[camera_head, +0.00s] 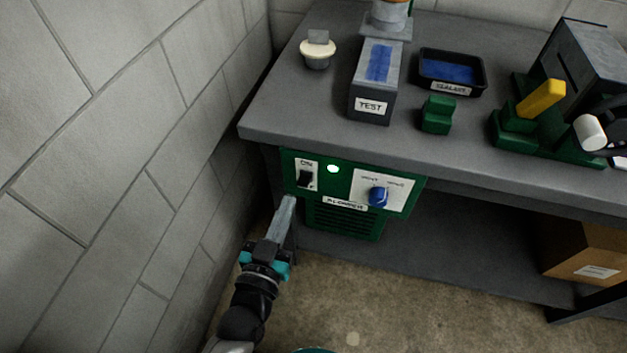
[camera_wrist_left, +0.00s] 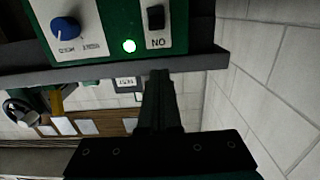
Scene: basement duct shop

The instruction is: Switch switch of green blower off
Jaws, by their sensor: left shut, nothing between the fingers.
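The green blower (camera_head: 345,165) is mounted under the front edge of the workbench. A blue knob (camera_head: 377,196) is on a white plate to the right. My left gripper (camera_head: 287,203) is shut and empty, its tips just below and left of the switch, apparently apart from it. The left wrist view shows the switch (camera_wrist_left: 156,17), the lit lamp (camera_wrist_left: 129,46) and the knob (camera_wrist_left: 66,29) upside down, beyond the shut fingers (camera_wrist_left: 160,75). My right gripper is not visible.
The workbench top (camera_head: 290,105) carries a grey TEST block (camera_head: 371,107), a black tray (camera_head: 451,87), a small green block (camera_head: 437,115) and a green machine with a yellow handle (camera_head: 541,98). A block wall (camera_head: 130,150) stands close on the left. A cardboard box (camera_head: 585,250) is on the lower shelf.

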